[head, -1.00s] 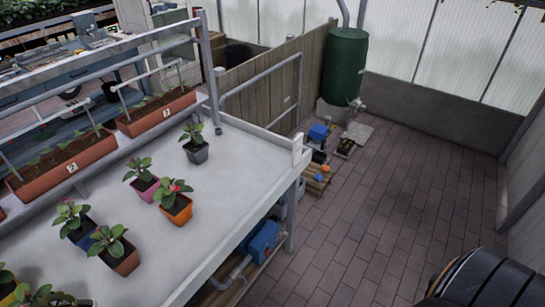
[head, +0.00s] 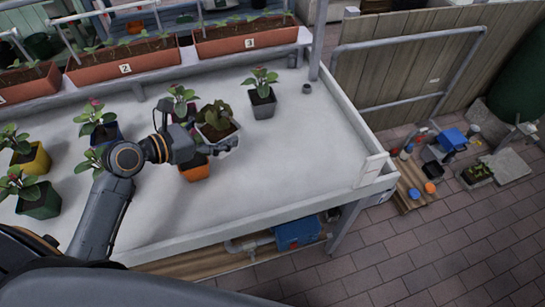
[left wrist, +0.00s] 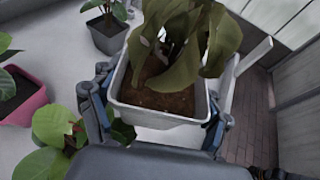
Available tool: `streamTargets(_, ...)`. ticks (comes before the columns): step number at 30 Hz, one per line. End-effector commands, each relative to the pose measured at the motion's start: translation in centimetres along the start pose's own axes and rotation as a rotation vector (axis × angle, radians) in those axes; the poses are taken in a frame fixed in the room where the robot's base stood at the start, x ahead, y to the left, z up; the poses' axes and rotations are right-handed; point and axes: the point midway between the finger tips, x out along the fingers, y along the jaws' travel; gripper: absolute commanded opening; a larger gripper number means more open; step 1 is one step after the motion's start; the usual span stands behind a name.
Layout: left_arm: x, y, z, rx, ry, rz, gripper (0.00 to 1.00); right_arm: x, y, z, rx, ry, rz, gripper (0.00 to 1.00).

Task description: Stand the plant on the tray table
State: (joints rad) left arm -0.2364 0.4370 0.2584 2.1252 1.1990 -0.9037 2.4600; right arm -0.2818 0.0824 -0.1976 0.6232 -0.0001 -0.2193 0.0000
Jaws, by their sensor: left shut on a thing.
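The plant in my grip has drooping dark green leaves and a white square pot (head: 222,140). It is over the white tray table (head: 300,170) with raised edges, and it looks upright. My left gripper (head: 212,146) is shut on the pot. In the left wrist view the fingers of my left gripper (left wrist: 158,112) lie on both sides of the white pot (left wrist: 160,118), with brown soil showing inside. I cannot tell whether the pot's base touches the table. My right gripper is not in view.
A grey-potted plant (head: 263,102) stands right of the held plant. An orange pot (head: 195,173) stands close by, partly hidden, and several coloured pots stand left. Planter boxes (head: 240,38) line the back. The table's right part is clear.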

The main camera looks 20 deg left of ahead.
Motion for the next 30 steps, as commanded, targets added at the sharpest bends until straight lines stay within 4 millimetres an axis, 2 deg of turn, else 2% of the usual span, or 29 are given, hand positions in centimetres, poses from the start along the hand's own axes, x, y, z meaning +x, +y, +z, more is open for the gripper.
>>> streamTargets(2, 0.5, 0.8, -0.2, 0.001, -0.002, 0.001, 0.27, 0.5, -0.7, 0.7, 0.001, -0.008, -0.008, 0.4)
streamTargets(5, 1.9, 0.9, -0.1, -0.002, -0.004, 0.0, 0.27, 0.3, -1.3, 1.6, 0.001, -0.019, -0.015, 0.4)
streamTargets(10, 6.2, 0.2, -0.3, -0.003, -0.004, -0.001, 0.27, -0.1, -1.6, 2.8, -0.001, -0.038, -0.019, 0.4)
streamTargets(14, 9.7, -0.2, -0.5, -0.003, -0.005, 0.0, 0.27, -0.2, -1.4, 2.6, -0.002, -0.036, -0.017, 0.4)
streamTargets(18, 12.8, -0.6, -2.5, -0.004, -0.001, 0.0, 0.27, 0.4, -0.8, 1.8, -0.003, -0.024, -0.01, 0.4)
streamTargets(21, 14.4, -0.8, -3.4, -0.001, -0.002, 0.001, 0.27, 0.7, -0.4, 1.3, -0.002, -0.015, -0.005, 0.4)
streamTargets(30, 17.0, -1.1, -5.1, -0.002, 0.0, 0.0, 0.27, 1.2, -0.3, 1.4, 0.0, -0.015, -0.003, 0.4)
